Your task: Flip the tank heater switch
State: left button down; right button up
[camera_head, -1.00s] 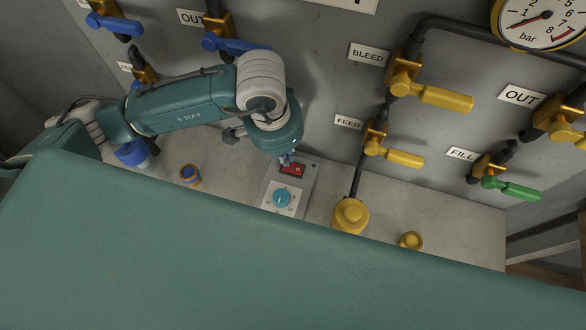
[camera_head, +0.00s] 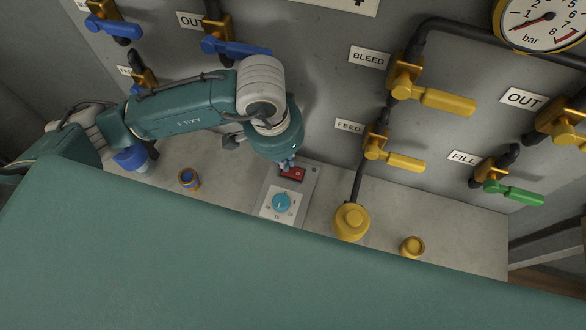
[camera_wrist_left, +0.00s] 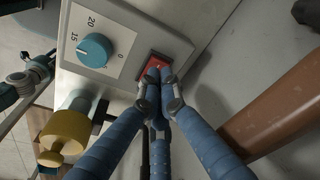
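The tank heater switch is a red rocker (camera_head: 293,174) at the top of a small grey box with a blue dial (camera_head: 281,202) below it. In the left wrist view the red rocker (camera_wrist_left: 157,64) lies in a dark frame beside the blue dial (camera_wrist_left: 94,50). My left gripper (camera_head: 287,163) is over the rocker's upper edge. In the left wrist view its blue fingers (camera_wrist_left: 159,77) come together at the tips, on or just above the rocker, and partly hide it. Nothing shows between them. Which way the rocker is tipped I cannot tell. My right gripper is out of view.
Yellow-handled valves (camera_head: 399,161) and a green-handled valve (camera_head: 512,192) are on the wall to the right. A yellow cap (camera_head: 351,221) stands right of the box. Blue-handled valves (camera_head: 236,48) are at upper left. A small blue-and-yellow fitting (camera_head: 189,180) stands left.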

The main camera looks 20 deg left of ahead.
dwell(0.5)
pick_arm(q)
jog(key=shift+f+b, duration=0.45)
jog(key=shift+b, duration=0.15)
jog(key=shift+f+b, duration=0.5)
jog(key=shift+b, duration=0.15)
dwell(0.3)
jog(key=shift+r+p, duration=0.75)
jog(key=shift+r, duration=1.1)
jog(key=shift+r+p, duration=0.45)
jog(key=shift+r, duration=1.25)
